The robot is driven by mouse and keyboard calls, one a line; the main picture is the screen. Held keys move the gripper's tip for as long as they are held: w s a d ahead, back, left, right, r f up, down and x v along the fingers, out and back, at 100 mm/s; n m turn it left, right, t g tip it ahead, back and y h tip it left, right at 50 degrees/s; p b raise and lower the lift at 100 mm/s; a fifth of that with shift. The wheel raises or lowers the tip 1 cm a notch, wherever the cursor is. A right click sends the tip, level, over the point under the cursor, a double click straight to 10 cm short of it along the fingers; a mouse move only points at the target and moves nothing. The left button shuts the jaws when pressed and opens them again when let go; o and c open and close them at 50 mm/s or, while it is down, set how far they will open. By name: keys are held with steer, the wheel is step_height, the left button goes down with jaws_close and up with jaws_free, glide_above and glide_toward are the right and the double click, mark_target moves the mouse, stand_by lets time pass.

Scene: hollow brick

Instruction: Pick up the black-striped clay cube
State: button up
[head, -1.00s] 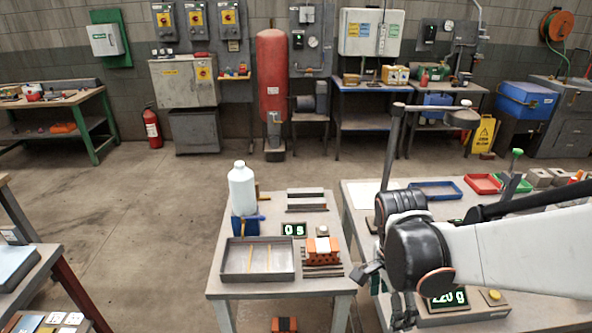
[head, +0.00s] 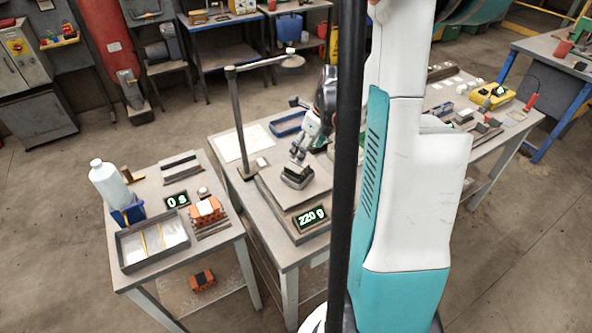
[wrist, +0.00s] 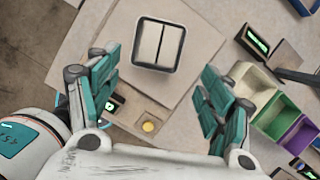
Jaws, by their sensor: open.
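A small orange block with a dark band (head: 202,280) sits low under the left table; it looks like the black-striped clay cube, though small in view. My gripper (head: 301,150) is away from it, over the weighing plate on the right table. In the wrist view, my gripper (wrist: 160,95) is open and empty, its teal fingers spread wide. Just ahead of the fingers is a dark rounded-square piece (wrist: 148,64) with a pale top split by a dark line. It also shows on the plate in the head view (head: 296,180). Whether the fingers touch it is unclear.
The left table holds a white bottle (head: 110,184), a grey tray (head: 122,252) and an orange hollow brick (head: 205,207). A lamp post (head: 238,125) stands beside the plate. The display (head: 311,216) reads 220 g. Coloured bins (wrist: 285,115) lie right in the wrist view.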

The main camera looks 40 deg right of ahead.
mark_target(298, 165)
steer(key=b+x, duration=0.2)
steer(key=x, duration=0.8)
steer(key=shift+w+a+f, duration=0.1)
steer(key=shift+w, duration=0.15)
steer(key=c, duration=1.4)
